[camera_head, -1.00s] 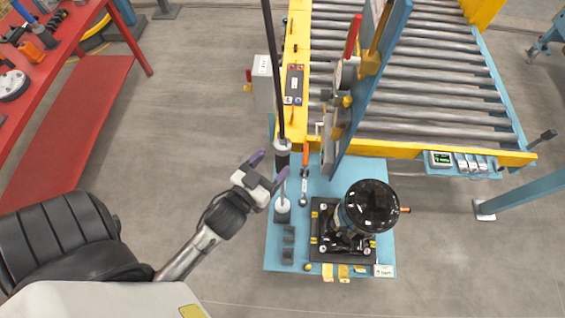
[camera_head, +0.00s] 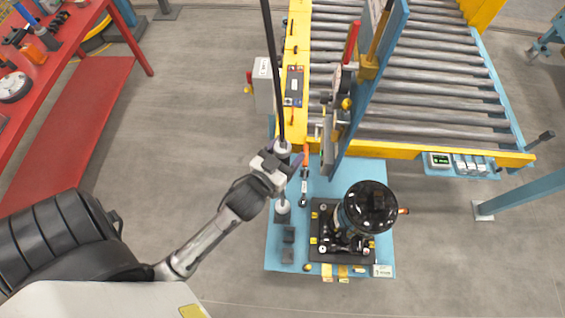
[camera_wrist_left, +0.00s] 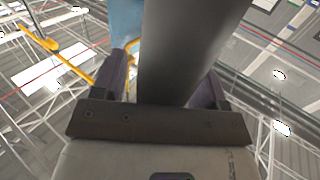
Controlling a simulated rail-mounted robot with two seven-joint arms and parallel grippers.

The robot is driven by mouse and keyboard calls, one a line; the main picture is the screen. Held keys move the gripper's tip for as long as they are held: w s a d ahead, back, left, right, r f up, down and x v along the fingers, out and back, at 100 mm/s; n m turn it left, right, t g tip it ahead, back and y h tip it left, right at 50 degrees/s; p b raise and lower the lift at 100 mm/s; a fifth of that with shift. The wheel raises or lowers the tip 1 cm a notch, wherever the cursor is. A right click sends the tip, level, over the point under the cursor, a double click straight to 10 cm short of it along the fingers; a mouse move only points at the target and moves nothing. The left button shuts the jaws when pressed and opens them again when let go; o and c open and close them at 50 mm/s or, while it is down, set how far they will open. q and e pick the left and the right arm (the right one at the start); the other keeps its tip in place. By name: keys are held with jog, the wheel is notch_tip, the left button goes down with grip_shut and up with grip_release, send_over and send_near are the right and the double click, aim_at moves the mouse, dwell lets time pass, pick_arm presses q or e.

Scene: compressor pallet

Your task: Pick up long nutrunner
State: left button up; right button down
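The long nutrunner (camera_head: 273,75) is a tall, thin dark shaft, rising past the top of the head view from a pale collar near the left edge of the blue table. My left gripper (camera_head: 289,152) is at its lower end, with purple fingers on either side. In the left wrist view, a thick dark cylinder of the nutrunner (camera_wrist_left: 185,50) lies between the fingers of my left gripper (camera_wrist_left: 165,75). Gaps show beside it, so the gripper looks open around it. The nutrunner's foot is partly hidden by the gripper. My right gripper is not in view.
A shorter tool with a pale top (camera_head: 282,206) stands just in front, beside dark blocks (camera_head: 288,235). A black compressor (camera_head: 369,208) stands on the blue table (camera_head: 335,172). A yellow-edged roller conveyor (camera_head: 440,152) lies behind. A red bench (camera_head: 55,130) is at left; the floor between is clear.

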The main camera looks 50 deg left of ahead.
pick_arm(q)
grip_shut()
dwell(0.4)
jog(key=shift+r, duration=0.15)
